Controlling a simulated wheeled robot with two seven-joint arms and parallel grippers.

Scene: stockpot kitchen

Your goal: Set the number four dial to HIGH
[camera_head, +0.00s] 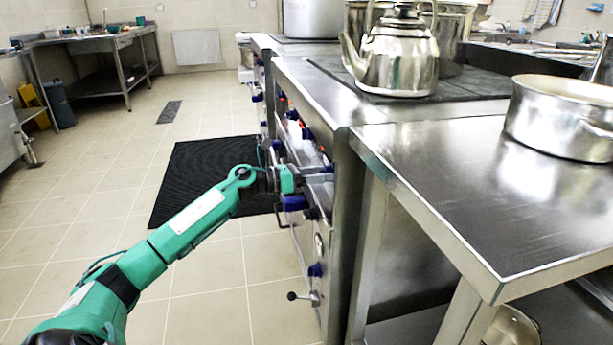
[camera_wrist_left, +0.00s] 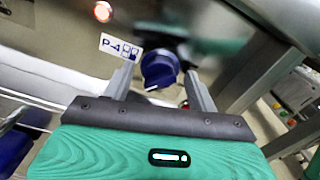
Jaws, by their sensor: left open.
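The number four dial (camera_wrist_left: 160,70) is a dark blue knob on the stove's front panel, beside a white label (camera_wrist_left: 121,47) reading P-4. A white mark shows at the dial's lower edge in the left wrist view. My left gripper (camera_wrist_left: 163,88) is open, with one finger on each side of the dial; I cannot tell whether they touch it. In the head view my left gripper (camera_head: 316,180) is at the stove front (camera_head: 338,225), and the dial there is hard to pick out. My right gripper is not in view.
A round red light (camera_wrist_left: 103,11) glows on the panel. Other blue knobs (camera_head: 315,270) line the stove front, with a lever handle (camera_head: 303,296) below. A kettle (camera_head: 398,58) stands on the stove, and a pot (camera_head: 562,118) on the steel table (camera_head: 480,190).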

